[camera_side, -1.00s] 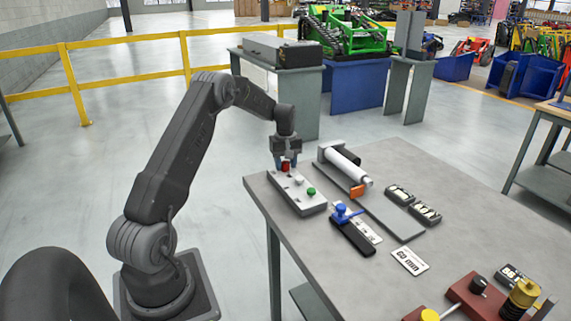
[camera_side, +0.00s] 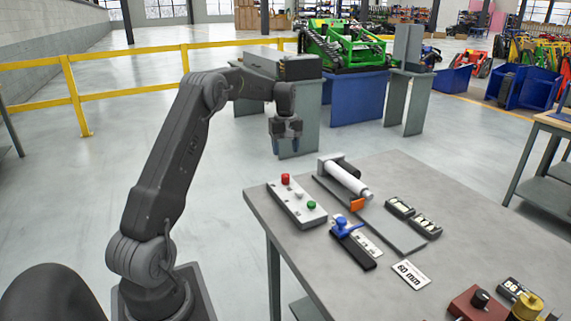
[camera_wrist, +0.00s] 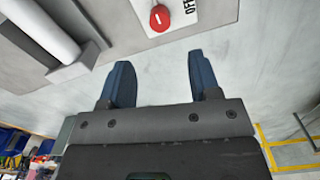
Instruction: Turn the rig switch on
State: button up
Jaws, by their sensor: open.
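The switch box (camera_side: 292,207) is a light grey block near the left edge of the table, with a red knob (camera_side: 285,179), a white knob (camera_side: 298,193) and a green knob (camera_side: 311,204) on top. In the wrist view the red knob (camera_wrist: 159,18) shows at the top, beside the printed letters "OFF". My gripper (camera_side: 287,148) is raised above and behind the red end of the box, apart from it. Its two blue fingers are open and empty, also in the wrist view (camera_wrist: 160,82).
A cylinder rig (camera_side: 346,178) on a grey plate stands right of the box. A red block (camera_side: 480,305) is at the front right.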

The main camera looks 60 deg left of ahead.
jog(key=shift+r, duration=1.65)
